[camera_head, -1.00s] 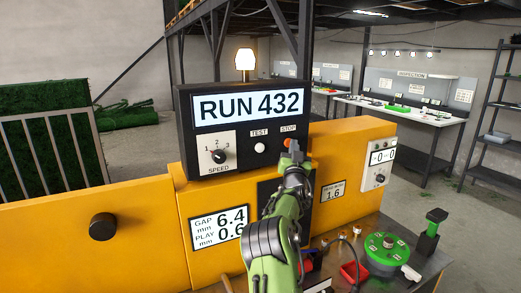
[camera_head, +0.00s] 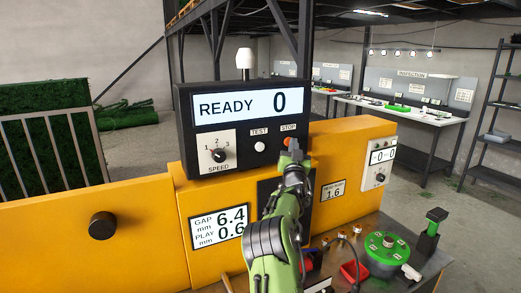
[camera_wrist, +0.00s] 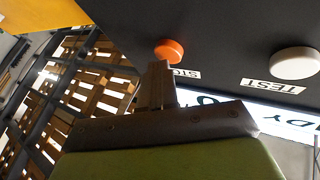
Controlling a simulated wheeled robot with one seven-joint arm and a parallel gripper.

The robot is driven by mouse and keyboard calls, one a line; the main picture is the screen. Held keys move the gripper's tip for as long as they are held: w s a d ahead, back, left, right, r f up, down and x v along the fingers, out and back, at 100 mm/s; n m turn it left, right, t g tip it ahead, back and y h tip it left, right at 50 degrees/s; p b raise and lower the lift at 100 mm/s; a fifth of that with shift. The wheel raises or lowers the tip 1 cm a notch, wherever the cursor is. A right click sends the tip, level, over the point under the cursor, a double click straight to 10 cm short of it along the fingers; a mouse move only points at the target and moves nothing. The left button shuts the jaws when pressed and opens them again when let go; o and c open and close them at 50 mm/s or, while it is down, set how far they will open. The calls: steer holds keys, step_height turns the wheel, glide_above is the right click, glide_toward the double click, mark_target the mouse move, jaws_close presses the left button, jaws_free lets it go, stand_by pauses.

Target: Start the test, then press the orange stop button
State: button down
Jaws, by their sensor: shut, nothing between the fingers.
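The black control box (camera_head: 200,160) stands on the yellow machine. Its display (camera_head: 240,105) reads "READY 0", and the lamp (camera_head: 245,62) on top is unlit. The white TEST button (camera_head: 259,147) is in plain view. The orange stop button (camera_head: 287,142) is partly hidden by my gripper (camera_head: 296,150) in the head view. In the wrist view the orange stop button (camera_wrist: 169,50) lies just beyond the tips of my gripper (camera_wrist: 160,68), with the white TEST button (camera_wrist: 295,63) to the right. My gripper is shut and empty. I cannot tell whether its tips touch the orange button.
A speed knob (camera_head: 219,156) sits on the box left of the TEST button. A black knob (camera_head: 102,226) is on the yellow panel. A green round fixture (camera_head: 386,248) and a red tray (camera_head: 354,272) are on the bench at the lower right.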

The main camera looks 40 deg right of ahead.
steer(key=shift+s+a+b, duration=0.2)
steer(key=shift+s+b, duration=0.35)
steer(key=s+b, duration=0.1)
steer(key=s+a+b, duration=0.1)
steer(key=s+b, duration=0.2)
steer(key=shift+s+a, duration=0.25)
steer(key=shift+s, duration=0.15)
